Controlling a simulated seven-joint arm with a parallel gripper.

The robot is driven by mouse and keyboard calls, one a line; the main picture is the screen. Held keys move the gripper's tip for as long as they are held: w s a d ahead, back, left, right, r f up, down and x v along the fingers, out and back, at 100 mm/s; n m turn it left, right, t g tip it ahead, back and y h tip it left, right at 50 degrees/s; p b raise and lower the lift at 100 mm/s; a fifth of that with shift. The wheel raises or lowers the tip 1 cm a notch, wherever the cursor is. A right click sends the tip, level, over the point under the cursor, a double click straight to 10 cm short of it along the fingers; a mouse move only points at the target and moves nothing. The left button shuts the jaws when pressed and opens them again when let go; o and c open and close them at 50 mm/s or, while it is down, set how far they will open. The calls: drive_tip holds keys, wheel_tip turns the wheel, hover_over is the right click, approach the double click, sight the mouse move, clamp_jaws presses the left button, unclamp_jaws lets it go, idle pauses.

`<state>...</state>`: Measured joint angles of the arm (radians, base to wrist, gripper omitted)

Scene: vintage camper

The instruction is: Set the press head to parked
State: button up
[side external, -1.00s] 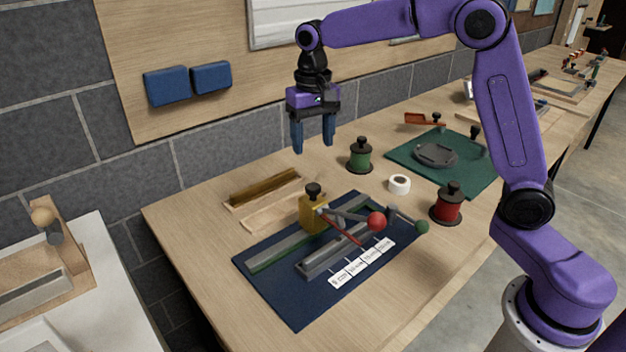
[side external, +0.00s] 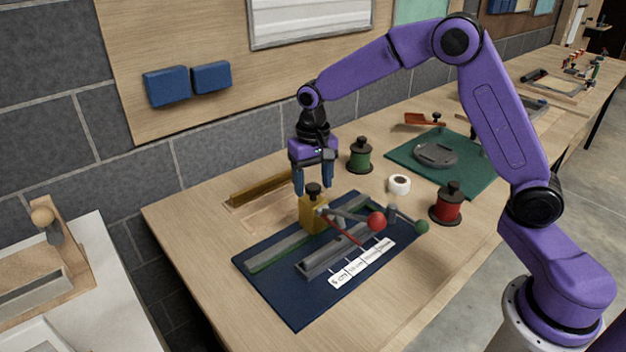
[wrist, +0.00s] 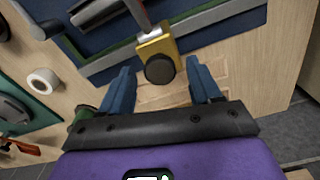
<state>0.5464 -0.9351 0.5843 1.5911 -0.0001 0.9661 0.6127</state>
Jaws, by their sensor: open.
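The press head is a yellow block (side external: 312,215) with a black knob (side external: 313,189) on top. It stands on a rail on the dark blue base (side external: 296,311). A red-ball lever (side external: 376,221) and a green-ball lever (side external: 421,227) extend to its right. A white label strip (side external: 362,263) lies along the front. My gripper (side external: 314,190) is open, pointing down just behind and above the press head. In the wrist view the yellow block (wrist: 157,44) and its knob (wrist: 159,69) lie ahead of and between the open fingers (wrist: 163,85); I see no contact.
A green spool (side external: 360,156), white tape roll (side external: 399,184) and red spool (side external: 448,205) stand to the right. A wooden tray (side external: 236,203) lies behind the base. A green mat (side external: 470,180) lies farther back. The table's front left is clear.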

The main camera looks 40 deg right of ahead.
clamp_jaws()
drive_tip(key=a, duration=1.5)
drive_tip(key=shift+a+r, duration=0.15)
drive_tip(key=shift+a, duration=0.05)
unclamp_jaws()
drive_tip(key=shift+d, duration=0.1)
wheel_tip(320, 180, up, 17)
drive_tip(key=shift+r, duration=0.15)
drive_tip(key=shift+s, duration=0.1)
